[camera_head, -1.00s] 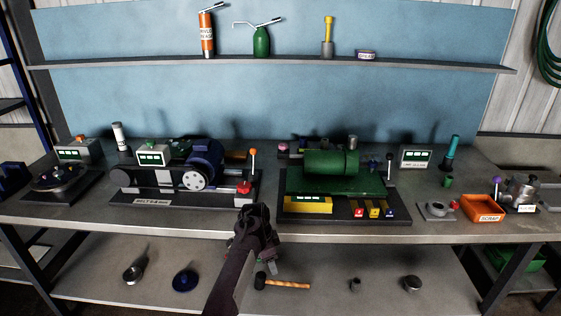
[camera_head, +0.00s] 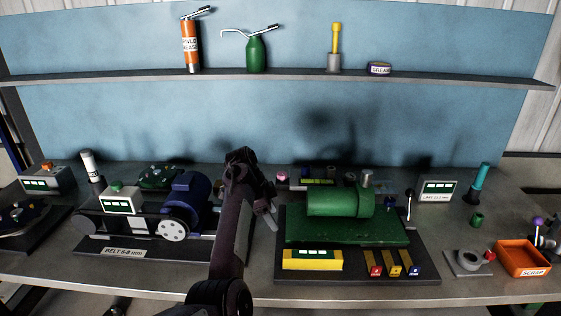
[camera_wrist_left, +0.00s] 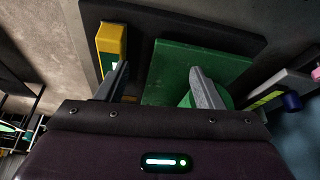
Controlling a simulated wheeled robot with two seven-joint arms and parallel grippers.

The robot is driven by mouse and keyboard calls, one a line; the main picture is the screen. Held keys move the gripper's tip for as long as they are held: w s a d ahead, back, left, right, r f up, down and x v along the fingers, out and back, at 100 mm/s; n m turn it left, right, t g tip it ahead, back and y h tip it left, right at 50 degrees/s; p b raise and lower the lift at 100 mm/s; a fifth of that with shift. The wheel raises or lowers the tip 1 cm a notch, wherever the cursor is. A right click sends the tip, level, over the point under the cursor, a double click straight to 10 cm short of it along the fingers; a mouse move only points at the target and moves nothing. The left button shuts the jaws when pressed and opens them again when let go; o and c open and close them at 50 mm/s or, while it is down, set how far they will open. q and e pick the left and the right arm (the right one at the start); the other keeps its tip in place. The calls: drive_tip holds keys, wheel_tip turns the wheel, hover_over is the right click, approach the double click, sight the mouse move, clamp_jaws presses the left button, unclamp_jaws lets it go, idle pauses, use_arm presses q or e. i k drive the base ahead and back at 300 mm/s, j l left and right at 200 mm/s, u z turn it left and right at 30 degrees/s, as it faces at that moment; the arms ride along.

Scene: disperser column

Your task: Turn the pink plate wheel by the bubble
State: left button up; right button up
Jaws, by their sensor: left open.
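A small pink wheel (camera_head: 281,177) stands at the back left corner of the green machine (camera_head: 338,200); only a bit of pink (camera_wrist_left: 316,73) shows at the right edge of the left wrist view. A yellow block with a green vial (camera_head: 318,181) sits beside it at the back. A second yellow vial block (camera_head: 312,259) is at the machine's front. My left gripper (camera_head: 270,203) is open and empty, just left of the green machine, apart from the pink wheel. In the left wrist view its two grey fingers (camera_wrist_left: 158,72) are spread over the machine's plate. My right gripper is not visible.
The belt rig with a blue motor (camera_head: 186,195) stands left of my arm. A black lever (camera_head: 410,204) and a display box (camera_head: 437,191) are right of the green machine. An orange scrap bin (camera_head: 522,260) is farther right. A shelf (camera_head: 290,77) runs across the back wall.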

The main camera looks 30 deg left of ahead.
sight(282, 175)
drive_tip(key=i+j, duration=0.85)
drive_tip(key=i, duration=0.2)
